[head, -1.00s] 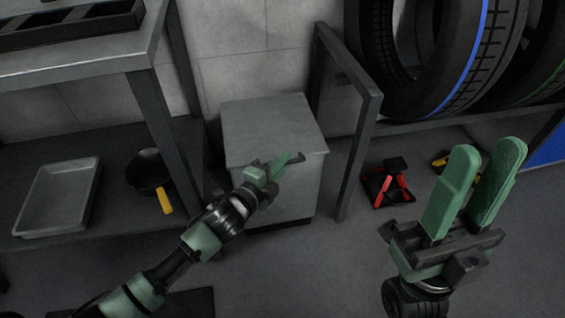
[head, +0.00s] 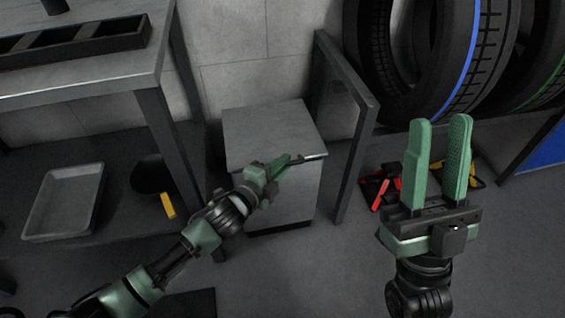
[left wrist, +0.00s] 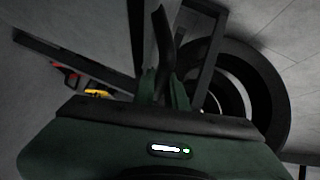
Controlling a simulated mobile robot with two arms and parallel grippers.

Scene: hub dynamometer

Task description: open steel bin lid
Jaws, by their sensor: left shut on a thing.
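The grey steel bin (head: 290,195) stands on the floor in the middle of the head view. Its flat lid (head: 265,132) lies on top and looks closed. A thin bar handle (head: 314,157) runs along the lid's front edge. My left gripper (head: 281,164) is at that front edge, shut on the handle. In the left wrist view, the fingers (left wrist: 163,88) close around a dark bar, but the picture is dim. My right gripper (head: 436,165) is raised at the right, fingers up, apart and empty, away from the bin.
A workbench (head: 90,75) with a lower shelf, grey tray (head: 64,200) and pan (head: 152,177) stands at left. A dark metal frame (head: 352,140) stands close to the bin's right. Tyres (head: 440,60) and red stands (head: 380,190) are beyond it.

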